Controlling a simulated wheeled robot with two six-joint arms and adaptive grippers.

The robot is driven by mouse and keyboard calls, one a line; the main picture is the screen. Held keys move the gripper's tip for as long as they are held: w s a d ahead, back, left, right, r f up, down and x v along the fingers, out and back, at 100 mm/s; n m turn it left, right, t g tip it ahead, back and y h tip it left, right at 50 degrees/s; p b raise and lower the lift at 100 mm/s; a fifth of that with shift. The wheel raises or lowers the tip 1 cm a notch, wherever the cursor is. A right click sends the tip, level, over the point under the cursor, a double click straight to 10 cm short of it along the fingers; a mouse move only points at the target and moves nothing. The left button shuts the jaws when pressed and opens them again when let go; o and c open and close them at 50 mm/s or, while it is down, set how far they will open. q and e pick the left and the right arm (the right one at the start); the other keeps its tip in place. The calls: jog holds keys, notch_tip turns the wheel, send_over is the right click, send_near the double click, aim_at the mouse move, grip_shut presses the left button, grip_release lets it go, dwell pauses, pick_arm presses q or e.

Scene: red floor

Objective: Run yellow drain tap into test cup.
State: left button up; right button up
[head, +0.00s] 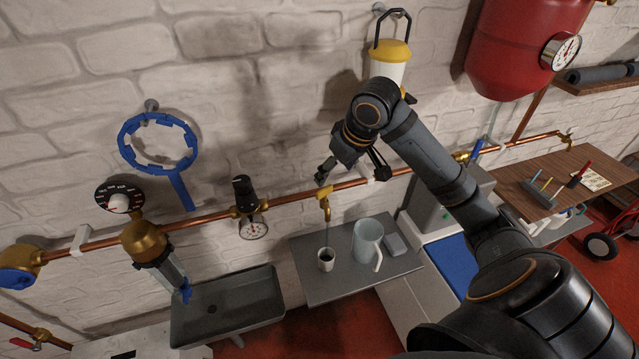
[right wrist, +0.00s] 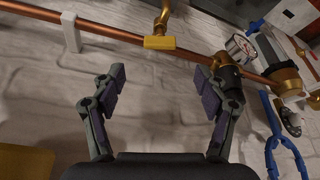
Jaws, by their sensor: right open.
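The yellow drain tap (head: 325,198) hangs from the copper pipe. A thin pale-blue stream runs from its spout down to the small white test cup (head: 326,259). The cup stands upright on a grey shelf (head: 316,286); its inside looks dark and I cannot tell its level. My right gripper (head: 352,175) is open and empty, above and to the right of the tap. In the right wrist view, the tap's yellow handle (right wrist: 159,42) shows ahead between the spread fingers (right wrist: 160,82), apart from them. My left gripper is not in view.
A clear jug (head: 367,241) and a small grey block (head: 396,245) stand right of the cup. A grey sink (head: 226,306) is to the left. The copper pipe (head: 289,201), a black-knobbed valve with gauge (head: 247,195) and a yellow-topped lantern (head: 389,65) line the wall.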

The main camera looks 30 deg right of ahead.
aim_at(325, 189)
jog(key=p+x, duration=0.1)
jog(key=x, duration=0.8)
jog(key=shift+f, duration=0.2)
jog(key=shift+c, duration=0.3)
